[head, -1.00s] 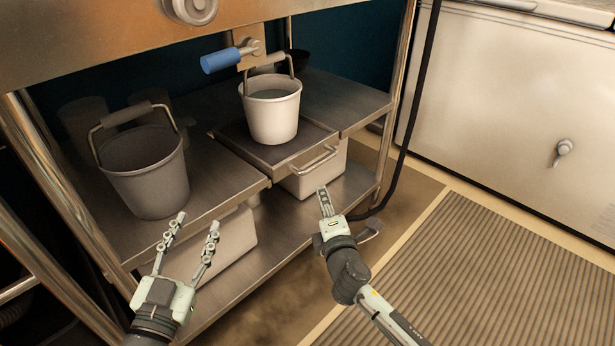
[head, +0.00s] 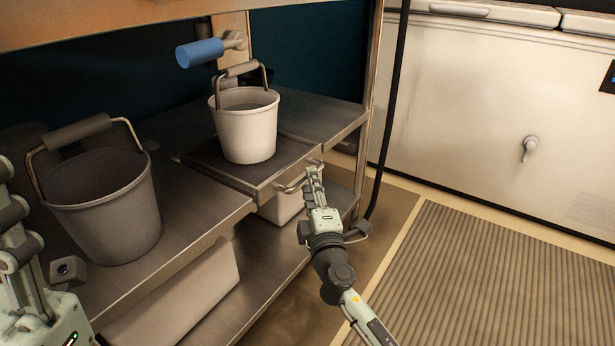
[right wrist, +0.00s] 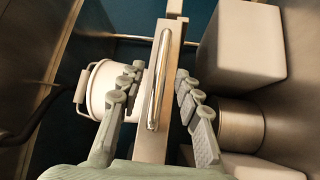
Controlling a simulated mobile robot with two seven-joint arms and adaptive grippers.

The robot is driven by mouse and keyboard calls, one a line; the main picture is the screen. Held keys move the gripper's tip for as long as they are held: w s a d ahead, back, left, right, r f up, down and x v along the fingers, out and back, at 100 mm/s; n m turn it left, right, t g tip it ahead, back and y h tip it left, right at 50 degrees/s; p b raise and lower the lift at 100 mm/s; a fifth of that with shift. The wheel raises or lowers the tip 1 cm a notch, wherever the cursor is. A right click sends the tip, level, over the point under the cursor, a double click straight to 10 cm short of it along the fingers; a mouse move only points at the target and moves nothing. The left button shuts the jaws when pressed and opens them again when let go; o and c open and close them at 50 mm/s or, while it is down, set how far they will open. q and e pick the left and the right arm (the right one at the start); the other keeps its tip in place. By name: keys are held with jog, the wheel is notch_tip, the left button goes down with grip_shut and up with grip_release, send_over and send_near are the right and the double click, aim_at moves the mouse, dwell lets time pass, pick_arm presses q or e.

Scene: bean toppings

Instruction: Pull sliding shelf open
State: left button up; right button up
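The sliding shelf (head: 208,166) is a dark flat tray set into the steel rack, with a white bucket (head: 248,132) upright on it. Its metal bar handle (head: 287,188) is on the front edge. My right gripper (head: 313,176) is at the handle's right part. In the right wrist view the handle (right wrist: 159,82) lies between the two spread fingers of the right gripper (right wrist: 160,98), with gaps on both sides. The bucket (right wrist: 99,90) shows behind the left finger. My left gripper (head: 20,235) is cut off at the left edge, and its opening is unclear.
A grey bucket (head: 105,205) stands on the rack's left shelf beside the left gripper. White bins (head: 180,290) sit on the lower shelf. A blue-handled valve (head: 200,53) is above. The floor right of the rack, with a ribbed mat (head: 490,285), is clear.

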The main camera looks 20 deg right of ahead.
jog(key=shift+w+d+r, duration=0.1)
jog(key=shift+w, duration=0.75)
jog(key=shift+w+d+r, duration=0.1)
jog(key=shift+w, duration=0.75)
jog(key=shift+c, duration=0.2)
grip_shut()
